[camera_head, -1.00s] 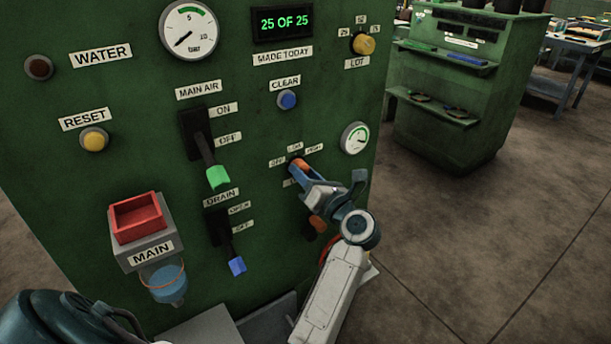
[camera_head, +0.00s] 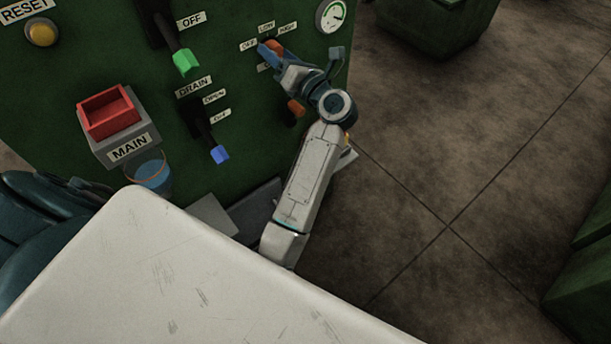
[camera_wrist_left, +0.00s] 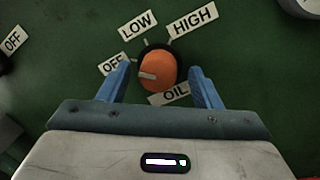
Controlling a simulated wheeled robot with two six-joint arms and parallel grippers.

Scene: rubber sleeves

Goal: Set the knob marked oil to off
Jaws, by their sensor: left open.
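The oil knob (camera_wrist_left: 158,72) is orange and round, with a white mark that points left, toward the OFF label (camera_wrist_left: 112,63). The LOW label (camera_wrist_left: 137,24) and HIGH label (camera_wrist_left: 193,21) stand above it, and the OIL label (camera_wrist_left: 174,93) is below. My left gripper (camera_wrist_left: 160,86) is open, with one blue finger on each side of the knob. Green panel shows between each finger and the knob. In the head view my left gripper (camera_head: 267,52) is at the knob (camera_head: 275,46), partly covering it. My right gripper is not in view.
A lever with a green tip (camera_head: 185,62) and a drain lever with a blue tip (camera_head: 219,154) stick out left of my arm. An orange handle (camera_head: 296,107) is below the knob. Open floor (camera_head: 430,180) lies right.

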